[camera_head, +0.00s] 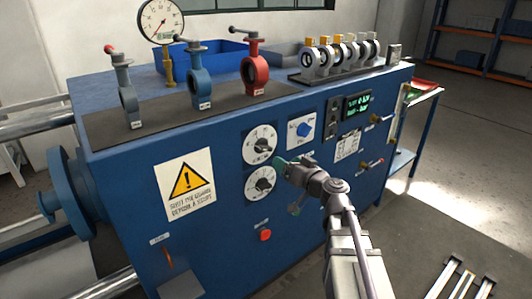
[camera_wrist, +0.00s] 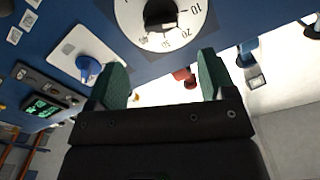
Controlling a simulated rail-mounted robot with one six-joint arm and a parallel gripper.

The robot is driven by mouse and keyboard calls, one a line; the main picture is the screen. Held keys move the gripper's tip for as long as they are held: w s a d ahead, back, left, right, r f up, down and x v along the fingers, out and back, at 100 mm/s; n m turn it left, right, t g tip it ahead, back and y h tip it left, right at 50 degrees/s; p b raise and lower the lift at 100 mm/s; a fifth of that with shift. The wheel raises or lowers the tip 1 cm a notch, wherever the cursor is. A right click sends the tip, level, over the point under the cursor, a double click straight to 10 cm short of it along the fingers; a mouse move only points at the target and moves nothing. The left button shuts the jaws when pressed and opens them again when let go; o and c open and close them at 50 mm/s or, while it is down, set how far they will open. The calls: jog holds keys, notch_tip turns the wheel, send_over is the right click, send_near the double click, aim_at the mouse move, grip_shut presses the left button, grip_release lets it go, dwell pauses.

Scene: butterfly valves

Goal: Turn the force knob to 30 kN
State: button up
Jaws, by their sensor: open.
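Two round white dials with black knobs sit on the blue machine's front, an upper dial (camera_head: 263,145) and a lower dial (camera_head: 261,183). I cannot read which is the force dial. One dial (camera_wrist: 182,20) fills the top of the wrist view, cut off by the edge; 10, 20, 30 and 40 show on it. Its black knob (camera_wrist: 160,14) stands beyond my fingertips, and its pointer setting is unclear. My gripper (camera_head: 288,164) is open and empty, in front of the panel just right of the dials. Its green fingers (camera_wrist: 163,68) are apart, with no knob between them.
A blue knob on a white plate (camera_head: 301,131) sits right of the upper dial, with a green-lit display (camera_head: 357,104) farther right. A red button (camera_head: 266,235) is below. Grey, blue (camera_head: 199,75) and red (camera_head: 254,73) valves stand on top.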

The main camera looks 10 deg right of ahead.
aim_at(266, 150)
jog(key=x, duration=1)
jog(key=shift+w+a+f, duration=0.1)
jog(key=shift+w+a, duration=0.1)
jog(key=shift+w, duration=0.05)
jog(key=c, duration=0.8)
